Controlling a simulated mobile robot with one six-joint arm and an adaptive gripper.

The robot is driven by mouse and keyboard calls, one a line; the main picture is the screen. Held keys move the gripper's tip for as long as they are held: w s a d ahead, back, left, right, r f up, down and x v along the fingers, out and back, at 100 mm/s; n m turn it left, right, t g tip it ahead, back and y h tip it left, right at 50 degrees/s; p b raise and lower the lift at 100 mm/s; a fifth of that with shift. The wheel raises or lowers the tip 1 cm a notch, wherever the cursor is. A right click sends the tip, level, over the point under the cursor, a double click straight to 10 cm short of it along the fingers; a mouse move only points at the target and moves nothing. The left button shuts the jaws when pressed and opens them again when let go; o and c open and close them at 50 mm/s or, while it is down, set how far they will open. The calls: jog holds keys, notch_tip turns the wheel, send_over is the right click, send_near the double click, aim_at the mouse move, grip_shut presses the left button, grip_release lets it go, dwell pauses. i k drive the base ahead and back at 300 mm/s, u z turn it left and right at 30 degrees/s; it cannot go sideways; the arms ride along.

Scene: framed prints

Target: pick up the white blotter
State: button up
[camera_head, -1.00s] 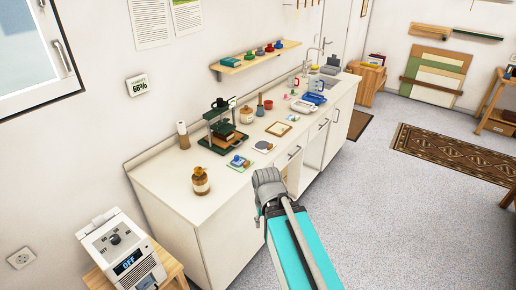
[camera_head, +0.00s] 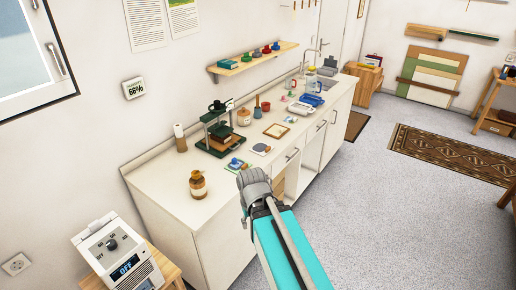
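The white blotter is not clearly identifiable at this size. A small pale square piece with a darker part on top (camera_head: 261,149) lies on the counter and may be it. Beside it, nearer, a blue item (camera_head: 236,163) sits on a greenish pad. My gripper (camera_head: 246,178) is at the end of my grey and teal arm, in front of the counter's front edge, just below these items in the picture. Its fingers are hidden or too small to make out, so I see neither their opening nor anything held.
The white counter (camera_head: 160,178) carries a brown bottle (camera_head: 198,185), a dark green press (camera_head: 217,135), a wooden frame (camera_head: 277,130) and a blue rack by the sink (camera_head: 312,87). A wall shelf (camera_head: 255,61) hangs above.

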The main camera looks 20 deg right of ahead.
aim_at(262, 149)
jog(key=i, duration=0.9)
jog(key=z, duration=0.05)
